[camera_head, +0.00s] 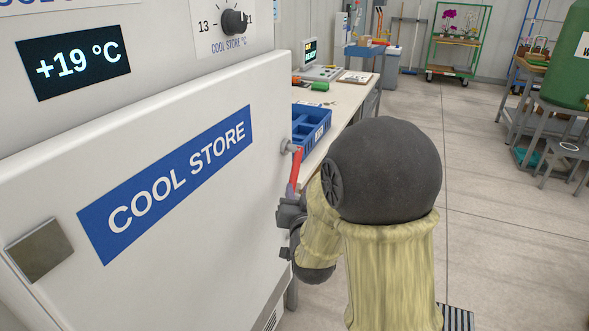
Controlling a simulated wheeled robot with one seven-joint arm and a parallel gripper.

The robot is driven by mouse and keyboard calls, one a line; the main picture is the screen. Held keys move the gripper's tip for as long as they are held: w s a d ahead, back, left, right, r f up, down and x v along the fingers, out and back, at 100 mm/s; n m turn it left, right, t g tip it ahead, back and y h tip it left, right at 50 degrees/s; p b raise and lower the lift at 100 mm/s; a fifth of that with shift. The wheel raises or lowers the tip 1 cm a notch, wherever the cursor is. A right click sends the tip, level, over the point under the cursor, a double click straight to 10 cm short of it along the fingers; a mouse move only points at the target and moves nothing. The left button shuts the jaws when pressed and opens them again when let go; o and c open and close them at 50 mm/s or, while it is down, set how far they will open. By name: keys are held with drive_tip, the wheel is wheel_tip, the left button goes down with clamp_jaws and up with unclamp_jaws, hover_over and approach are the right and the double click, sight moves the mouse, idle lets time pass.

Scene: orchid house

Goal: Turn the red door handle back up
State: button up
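The red door handle (296,168) is at the right edge of the white cool store door (190,210). It hangs down from a grey hub (288,146), nearly vertical and slightly tilted. My gripper (290,202) is at the handle's lower end, right of the door. My arm hides part of it, and its fingers are small and dark, so I cannot tell whether they are closed on the handle or only touching it. The door looks shut.
Above the door are a +19 °C display (73,62) and a dial (234,22). Behind the handle, a bench (346,95) holds a blue crate (310,128) close by. Open floor (490,200) lies to the right. A green tank (570,60) stands at the far right.

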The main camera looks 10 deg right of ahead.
sight(295, 176)
drive_tip(key=w, duration=0.6)
drive_tip(key=w+d, duration=0.1)
drive_tip(key=w, duration=0.1)
drive_tip(key=shift+w, duration=0.4)
clamp_jaws()
